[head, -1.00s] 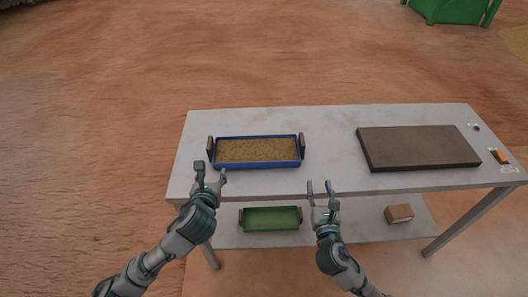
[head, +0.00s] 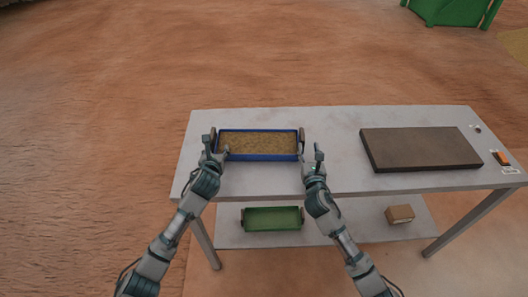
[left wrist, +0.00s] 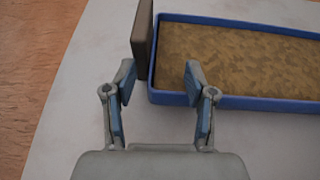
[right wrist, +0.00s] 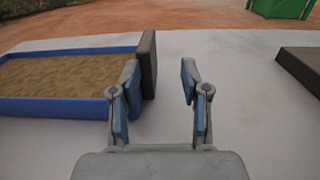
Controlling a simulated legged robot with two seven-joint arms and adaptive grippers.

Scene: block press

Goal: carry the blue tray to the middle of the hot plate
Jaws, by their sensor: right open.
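The blue tray (head: 257,157), filled with a brown grainy material, sits on the left part of the table, with a brown handle at each end. The hot plate (head: 420,148) is a dark flat slab on the right part of the table. My left gripper (head: 215,152) is open at the tray's left end; in the left wrist view its fingers (left wrist: 160,80) stand just short of the left handle (left wrist: 143,38). My right gripper (head: 311,160) is open at the tray's right end; in the right wrist view its fingers (right wrist: 158,80) are beside the right handle (right wrist: 149,62). Neither holds anything.
The grey table (head: 340,180) is clear between the tray and the hot plate. A green tray (head: 272,219) and a small brown box (head: 400,214) are on the lower shelf. An orange switch (head: 502,158) is at the table's right end.

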